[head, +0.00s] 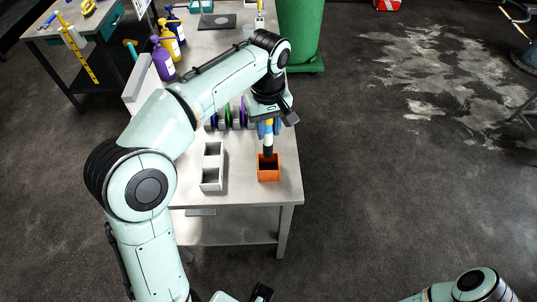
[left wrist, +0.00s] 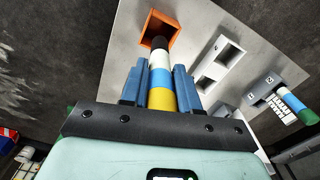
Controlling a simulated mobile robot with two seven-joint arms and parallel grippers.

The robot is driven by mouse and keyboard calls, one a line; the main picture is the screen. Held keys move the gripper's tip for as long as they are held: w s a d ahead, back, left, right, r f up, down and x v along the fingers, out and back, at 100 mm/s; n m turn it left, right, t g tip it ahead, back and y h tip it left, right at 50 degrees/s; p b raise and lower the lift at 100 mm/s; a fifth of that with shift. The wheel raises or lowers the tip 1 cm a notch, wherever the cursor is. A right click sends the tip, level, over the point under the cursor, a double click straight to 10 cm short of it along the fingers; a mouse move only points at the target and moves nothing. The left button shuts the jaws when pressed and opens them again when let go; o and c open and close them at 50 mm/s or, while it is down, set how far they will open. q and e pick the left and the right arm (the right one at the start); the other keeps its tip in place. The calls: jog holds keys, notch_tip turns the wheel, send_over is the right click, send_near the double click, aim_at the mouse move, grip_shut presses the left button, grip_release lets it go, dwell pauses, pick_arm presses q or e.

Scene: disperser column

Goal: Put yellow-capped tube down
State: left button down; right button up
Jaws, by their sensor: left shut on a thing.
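My left gripper (head: 268,127) is shut on the tube, which has blue, white and black bands and a yellow cap (left wrist: 161,99). The blue fingers sit on both sides of the tube near its yellow end. The tube (head: 268,141) hangs nearly upright in the head view, black end down, at the orange open-topped box (head: 269,174). In the left wrist view, the black end overlaps the opening of the orange box (left wrist: 147,35). I cannot tell how deep it is. A dark and pale part at the bottom edge may be my right gripper (head: 262,292); its jaws are unclear.
A white two-compartment holder (head: 212,178) stands left of the orange box on the table (head: 240,195). Coloured discs in a rack (head: 228,118) stand behind. A green bin (head: 299,35) stands beyond the table.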

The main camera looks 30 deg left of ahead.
aim_at(268, 150)
pick_arm(q)
notch_tip(268, 150, down, 9)
jog(key=shift+w+f+b, duration=0.1)
jog(key=shift+f+b, duration=0.05)
jog(key=shift+b, duration=0.6)
jog(key=shift+f, duration=0.1)
jog(key=shift+f, duration=0.15)
jog(key=c, duration=0.8)
grip_release()
jog(key=shift+c, duration=0.2)
notch_tip(268, 150, up, 12)
jog(key=p, duration=0.2)
jog(key=shift+r+p, duration=0.25)
jog(key=shift+p, duration=0.05)
